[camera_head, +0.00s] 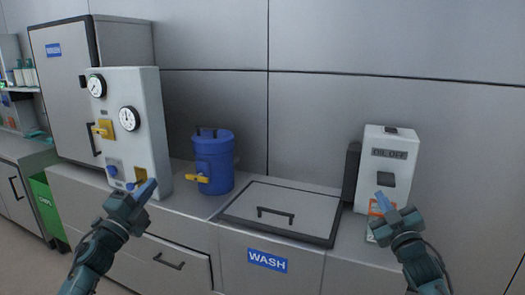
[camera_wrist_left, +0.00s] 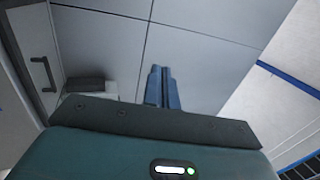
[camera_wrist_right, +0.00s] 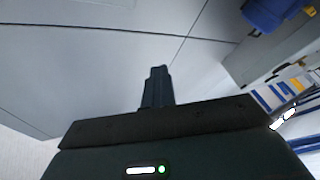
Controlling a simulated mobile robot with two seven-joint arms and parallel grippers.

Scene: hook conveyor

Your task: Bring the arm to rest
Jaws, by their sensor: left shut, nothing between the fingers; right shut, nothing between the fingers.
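My left gripper (camera_head: 147,188) is raised in front of the lower part of the gauge panel, with its blue fingers together and nothing between them. Its closed fingers also show in the left wrist view (camera_wrist_left: 162,88). My right gripper (camera_head: 382,200) is raised in front of the white box with a display, also shut and empty. Its closed fingers show in the right wrist view (camera_wrist_right: 157,86). From the head view I cannot tell whether either gripper touches what is behind it.
A gauge panel (camera_head: 148,95), a blue barrel with a yellow tap (camera_head: 213,158), a lidded WASH bin (camera_head: 300,200) and a white box (camera_head: 400,145) line the counter. A grey cabinet (camera_head: 65,80) stands at the left, with a green bin (camera_head: 45,205) below. The wall is behind.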

